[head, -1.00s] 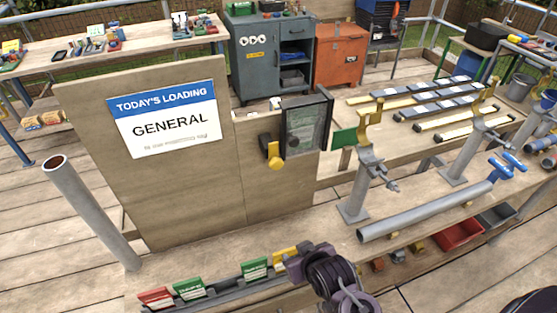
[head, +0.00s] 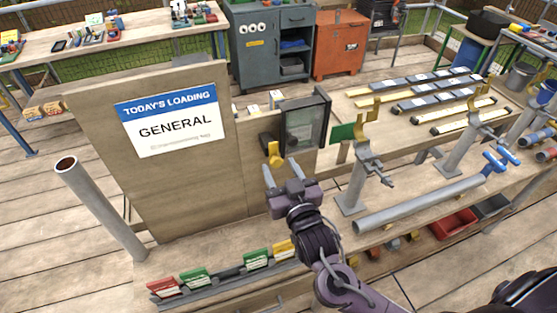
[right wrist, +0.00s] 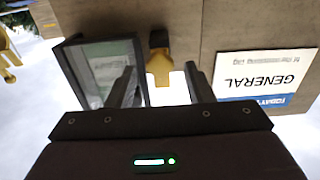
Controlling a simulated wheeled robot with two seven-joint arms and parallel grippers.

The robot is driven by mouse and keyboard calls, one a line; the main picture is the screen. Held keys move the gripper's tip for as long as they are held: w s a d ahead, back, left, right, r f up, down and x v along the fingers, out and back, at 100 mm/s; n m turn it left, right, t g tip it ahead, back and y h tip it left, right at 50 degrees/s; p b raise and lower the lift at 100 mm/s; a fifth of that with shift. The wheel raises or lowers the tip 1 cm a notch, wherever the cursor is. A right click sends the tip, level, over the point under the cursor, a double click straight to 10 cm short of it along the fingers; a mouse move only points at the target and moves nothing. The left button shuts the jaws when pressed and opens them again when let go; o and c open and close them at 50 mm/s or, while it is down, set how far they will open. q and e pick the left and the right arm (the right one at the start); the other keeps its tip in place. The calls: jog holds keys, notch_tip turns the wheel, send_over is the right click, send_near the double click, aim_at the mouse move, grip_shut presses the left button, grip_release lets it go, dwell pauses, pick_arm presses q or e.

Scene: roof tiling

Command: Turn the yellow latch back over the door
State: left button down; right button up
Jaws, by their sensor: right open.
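The yellow latch (head: 274,153) is on the wooden board, just left of the door, and hangs downward clear of the pane. It also shows in the right wrist view (right wrist: 159,68), beside a dark block. The door (head: 306,126) is a dark frame with a clear pane; it also shows in the right wrist view (right wrist: 104,70). I cannot tell whether it is fully closed. My right gripper (head: 281,167) is open and empty, its fingers pointing up at the board just below the latch. In the right wrist view the latch lies between the fingertips (right wrist: 159,72). My left gripper is not in view.
A "GENERAL" loading sign (head: 170,120) is on the board's left part. A grey post (head: 98,208) stands at the left. A green flag (head: 342,132) and a pipe stand (head: 360,180) are close right of the door. Coloured cards (head: 196,278) sit in a rail below.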

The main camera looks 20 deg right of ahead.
jog(key=shift+w, duration=0.85)
jog(key=c, duration=1)
jog(key=shift+o, duration=0.2)
